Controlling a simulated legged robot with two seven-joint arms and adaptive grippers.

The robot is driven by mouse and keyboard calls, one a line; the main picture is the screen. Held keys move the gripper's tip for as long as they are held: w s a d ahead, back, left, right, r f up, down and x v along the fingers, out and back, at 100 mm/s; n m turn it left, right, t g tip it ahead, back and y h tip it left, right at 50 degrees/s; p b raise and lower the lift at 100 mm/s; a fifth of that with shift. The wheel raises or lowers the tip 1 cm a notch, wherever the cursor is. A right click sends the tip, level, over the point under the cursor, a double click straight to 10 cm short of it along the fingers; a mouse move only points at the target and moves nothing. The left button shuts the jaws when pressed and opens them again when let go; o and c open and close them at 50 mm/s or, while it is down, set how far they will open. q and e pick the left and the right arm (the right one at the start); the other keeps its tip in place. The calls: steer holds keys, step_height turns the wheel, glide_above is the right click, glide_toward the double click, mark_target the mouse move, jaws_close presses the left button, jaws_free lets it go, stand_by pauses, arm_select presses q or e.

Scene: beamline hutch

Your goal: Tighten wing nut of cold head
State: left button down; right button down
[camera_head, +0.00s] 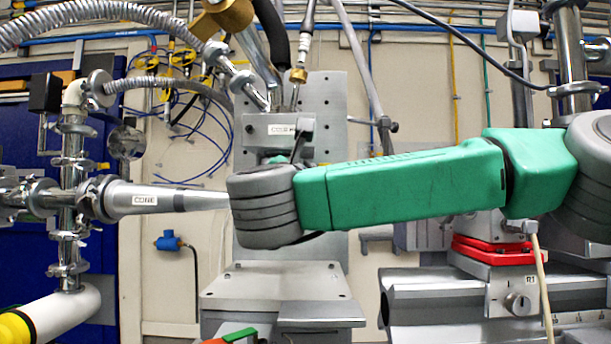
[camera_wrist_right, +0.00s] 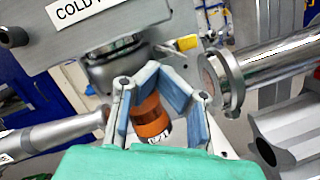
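The cold head (camera_head: 272,130) is a grey block with a "COLD" label, in the middle of the head view. It also shows at the top left of the right wrist view (camera_wrist_right: 95,30), with a round metal flange (camera_wrist_right: 118,68) below it. A small silver and brass-coloured fitting (camera_wrist_right: 178,46) beside the flange may be the wing nut; its shape is unclear. My right gripper (camera_wrist_right: 160,74) has its blue-padded fingers bent inward below the flange, tips close together. An orange labelled cylinder (camera_wrist_right: 150,122) appears between the fingers; contact cannot be told. My arm hides this gripper in the head view. My left gripper is not in view.
A cone-shaped tube (camera_head: 165,198) points at the cold head area from the left and shows at the left of the wrist view. A shiny metal tube (camera_wrist_right: 275,62) comes close on the right. Hoses (camera_head: 95,12) hang above. A grey platform (camera_head: 268,285) stands below.

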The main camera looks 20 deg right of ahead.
steer(key=v, duration=0.5)
steer(key=shift+s+a+r, duration=0.1)
steer(key=shift+r, duration=0.1)
steer(key=c, duration=1.8)
jaws_free()
steer(key=shift+s, duration=0.15)
steer(key=shift+o, duration=0.2)
steer(key=w+d+r+n+t+p, duration=0.25)
steer(key=d+n+p, duration=0.3)
steer(key=p, duration=0.35)
steer(key=s+d+f+n+y+p, duration=0.2)
steer(key=s+f+n+y+p, duration=0.2)
steer(key=n+y+p, duration=0.55)
steer(key=s+d+f+n+y+p, duration=0.25)
steer(key=n+y+p, duration=0.4)
steer(key=n, duration=0.55)
steer(key=p+x, duration=0.2)
steer(key=x, duration=1.1)
steer(key=shift+s+a+r+t+p, duration=0.2)
steer(key=shift+t+p, duration=0.1)
steer(key=shift+t, duration=0.15)
steer(key=shift+y, duration=0.3)
jaws_close()
